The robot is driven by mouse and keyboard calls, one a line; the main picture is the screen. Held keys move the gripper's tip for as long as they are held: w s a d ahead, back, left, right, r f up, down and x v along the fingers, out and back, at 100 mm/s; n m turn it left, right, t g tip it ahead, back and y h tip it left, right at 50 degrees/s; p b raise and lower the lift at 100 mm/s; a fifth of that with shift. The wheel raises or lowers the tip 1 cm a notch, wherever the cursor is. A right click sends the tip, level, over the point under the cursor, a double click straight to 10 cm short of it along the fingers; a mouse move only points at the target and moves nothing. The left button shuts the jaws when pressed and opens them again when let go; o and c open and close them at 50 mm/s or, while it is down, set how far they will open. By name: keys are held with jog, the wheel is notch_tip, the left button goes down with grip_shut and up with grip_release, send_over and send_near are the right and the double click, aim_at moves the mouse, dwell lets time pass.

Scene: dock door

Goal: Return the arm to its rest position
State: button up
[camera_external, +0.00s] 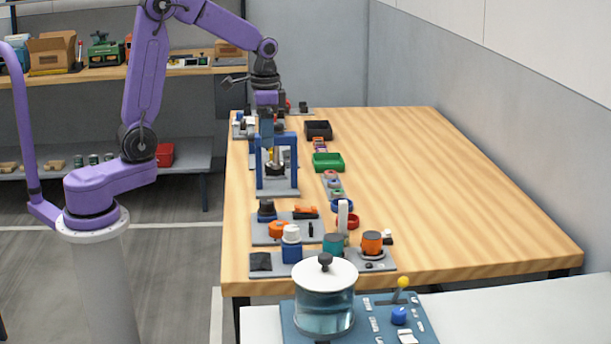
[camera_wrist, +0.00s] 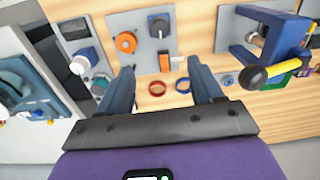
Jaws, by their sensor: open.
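My purple arm reaches over the left part of the wooden table (camera_external: 450,190), with my gripper (camera_external: 266,135) hanging near the blue press frame (camera_external: 293,165). In the wrist view my gripper (camera_wrist: 160,78) has its two fingers spread wide apart. Nothing is held between them. A red ring (camera_wrist: 157,88) and a blue ring (camera_wrist: 182,84) appear on the table beyond the gap. The gripper's exact height and its clearance from the press cannot be told.
Panels with an orange ring (camera_wrist: 125,42) and black knob (camera_wrist: 160,25) lie along the table's left side. A green tray (camera_external: 328,170) and black tray (camera_external: 318,137) stand nearby. A glass vessel (camera_external: 324,312) stands in front. The table's right side is clear.

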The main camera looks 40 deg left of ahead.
jog(key=shift+r, duration=0.25)
jog(key=s+a+n, duration=0.4)
jog(key=a+n, duration=0.1)
jog(key=a, duration=0.2)
jog(key=s+a+n, duration=0.4)
jog(key=a+n, duration=0.1)
jog(key=a, duration=0.2)
jog(key=s+a+f+n, duration=0.2)
jog(key=s+n, duration=0.9)
jog(key=s, duration=0.7)
jog(key=shift+a, duration=0.6)
